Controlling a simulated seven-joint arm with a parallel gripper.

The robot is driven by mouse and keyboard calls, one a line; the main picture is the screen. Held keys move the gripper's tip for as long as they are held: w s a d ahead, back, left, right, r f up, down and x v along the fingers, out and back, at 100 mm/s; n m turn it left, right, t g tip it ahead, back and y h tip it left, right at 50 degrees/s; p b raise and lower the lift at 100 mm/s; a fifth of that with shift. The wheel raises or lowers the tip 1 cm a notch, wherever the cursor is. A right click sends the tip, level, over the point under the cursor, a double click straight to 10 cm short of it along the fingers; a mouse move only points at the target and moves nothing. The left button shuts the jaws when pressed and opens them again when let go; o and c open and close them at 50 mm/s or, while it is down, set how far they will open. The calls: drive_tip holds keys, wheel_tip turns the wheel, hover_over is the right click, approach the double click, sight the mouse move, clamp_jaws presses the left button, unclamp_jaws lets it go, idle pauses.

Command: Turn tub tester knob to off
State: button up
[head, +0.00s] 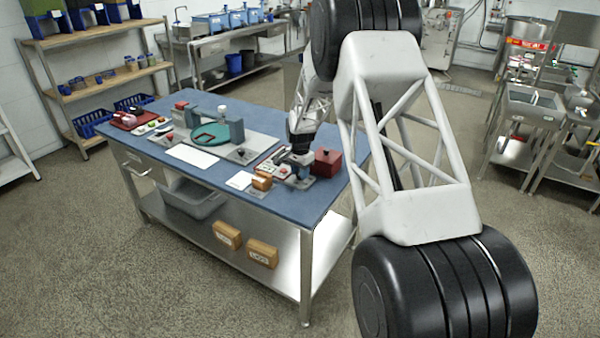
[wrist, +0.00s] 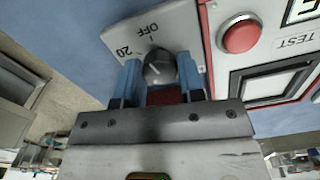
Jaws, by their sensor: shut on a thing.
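The tester knob (wrist: 158,68) is a round dark grey knob on a light grey plate (wrist: 130,30) in the wrist view. The plate is marked "OFF" and "20" beside the knob. My gripper (wrist: 160,78) has its two blue fingers on either side of the knob, shut on it. The knob's pointer direction cannot be made out. In the head view my gripper (head: 301,142) is at the right end of the blue table, over the tester there; the knob is too small or hidden to tell.
A red button (wrist: 240,36) and a panel marked "TEST" lie right of the knob in the wrist view. In the head view, a red box (head: 327,162) stands close to my gripper on the blue table (head: 290,207). A brown block (head: 262,181) lies nearby.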

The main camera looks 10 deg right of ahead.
drive_tip(key=shift+m, duration=1.2)
drive_tip(key=o, duration=0.9)
drive_tip(key=shift+r, duration=0.1)
drive_tip(key=shift+r, duration=3.85)
